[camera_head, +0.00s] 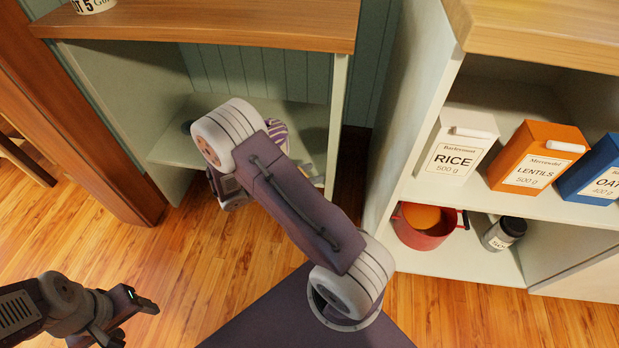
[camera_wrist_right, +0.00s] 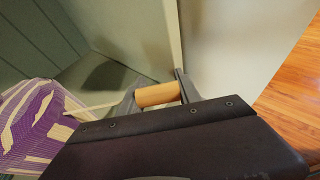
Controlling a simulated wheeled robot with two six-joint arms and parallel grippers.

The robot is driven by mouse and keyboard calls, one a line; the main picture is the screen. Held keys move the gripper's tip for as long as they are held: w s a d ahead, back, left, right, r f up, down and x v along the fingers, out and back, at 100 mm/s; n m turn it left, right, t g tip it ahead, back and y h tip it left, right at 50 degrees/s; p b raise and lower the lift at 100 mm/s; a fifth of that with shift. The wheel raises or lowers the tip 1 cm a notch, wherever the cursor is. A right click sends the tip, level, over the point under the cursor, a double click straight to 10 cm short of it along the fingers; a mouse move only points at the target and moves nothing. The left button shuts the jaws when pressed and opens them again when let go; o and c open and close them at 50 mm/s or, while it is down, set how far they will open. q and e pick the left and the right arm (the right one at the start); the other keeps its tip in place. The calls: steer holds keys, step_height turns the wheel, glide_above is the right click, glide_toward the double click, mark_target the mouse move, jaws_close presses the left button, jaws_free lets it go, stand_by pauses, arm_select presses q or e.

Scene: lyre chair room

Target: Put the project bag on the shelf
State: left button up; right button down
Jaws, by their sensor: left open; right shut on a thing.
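The project bag, purple and white striped, shows at the left of the right wrist view (camera_wrist_right: 38,125) and partly behind my right arm in the head view (camera_head: 279,131). A pale cord runs from it towards a tan wooden handle (camera_wrist_right: 158,96). My right gripper (camera_wrist_right: 157,90) is shut on that handle, with a finger at each end. In the head view my right arm hides most of this gripper. The bag is inside the green shelf unit, near its shelf board (camera_head: 170,146); I cannot tell whether it touches the board. My left gripper (camera_head: 134,320) is open and empty, low at the left.
The green unit has a wooden top (camera_head: 200,24) with a mug (camera_head: 93,4) and a right side panel (camera_head: 338,120). A white unit at right holds rice (camera_head: 456,152), lentils (camera_head: 537,160), oats and a red pot (camera_head: 424,232).

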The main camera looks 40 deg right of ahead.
steer(key=c, duration=0.8)
jaws_free()
steer(key=shift+c, duration=0.2)
steer(key=s+p+v, duration=0.1)
steer(key=p+v, duration=0.6)
steer(key=v, duration=0.5)
steer(key=s+a+r+m+t+y, duration=0.1)
steer(key=s+a+r+m+y, duration=0.2)
steer(key=m+y, duration=0.3)
steer(key=s+a+r+m+t+y, duration=0.1)
steer(key=s+m+y, duration=0.4)
steer(key=m, duration=0.6)
steer(key=a+r+y, duration=0.1)
steer(key=a+y, duration=0.1)
steer(key=shift+a+r+y, duration=0.2)
steer(key=shift+r+y, duration=0.1)
steer(key=shift+r, duration=0.1)
